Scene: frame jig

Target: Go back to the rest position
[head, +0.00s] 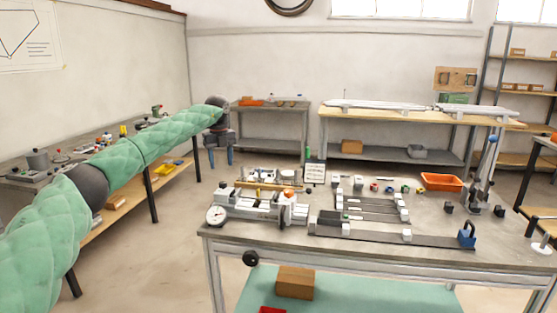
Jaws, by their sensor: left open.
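My left arm reaches in from the left in a pale green padded sleeve, stretched out far forward. My left gripper (221,157) hangs at its end, pointing down, with its blue fingers apart and nothing seen between them. It is in the air to the left of the workbench (265,232) and clear of the things on it. My right gripper and arm are not in view. On the workbench stand a metal jig with a round dial (215,215) and a rail frame fixture (370,208).
An orange bin (441,182) and an upright lever clamp (485,175) stand at the workbench's right. A blue padlock-like block (466,236) sits near its front right. A side bench with small parts runs under my left arm. Floor shows between the benches.

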